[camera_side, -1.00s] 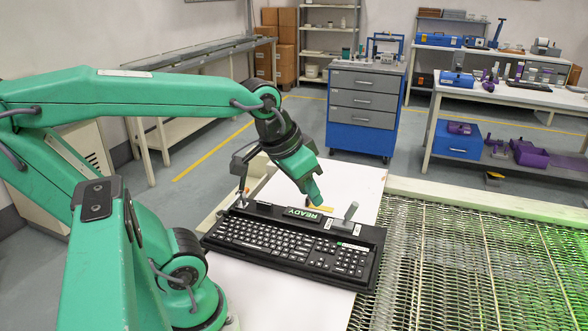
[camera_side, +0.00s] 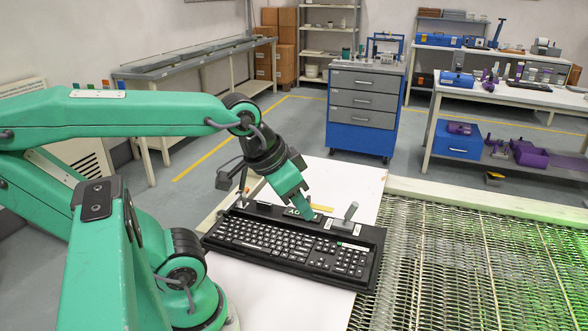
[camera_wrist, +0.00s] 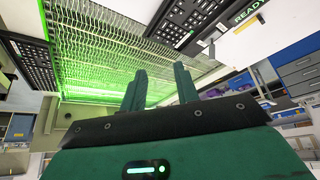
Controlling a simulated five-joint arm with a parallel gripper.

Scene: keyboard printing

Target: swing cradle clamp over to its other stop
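The black keyboard (camera_side: 290,242) lies in a dark cradle (camera_side: 375,238) on a white surface. The likely clamp is a grey lever (camera_side: 349,213) at the cradle's rear right; it leans up and to the right in the side view. A grey lever also shows in the wrist view (camera_wrist: 211,48). Small white labels sit near its foot, too small to read. My gripper (camera_side: 306,208) is low over the cradle's rear edge, left of the lever and apart from it. It covers part of the READY sign. In the wrist view its fingers (camera_wrist: 161,70) stand apart with nothing between them.
A metal mesh conveyor (camera_side: 470,250) fills the right side. A dark post with a small head (camera_side: 241,185) stands behind the cradle's left end. A yellow piece (camera_side: 322,207) lies behind the sign. The white surface (camera_side: 345,183) behind the cradle is mostly clear.

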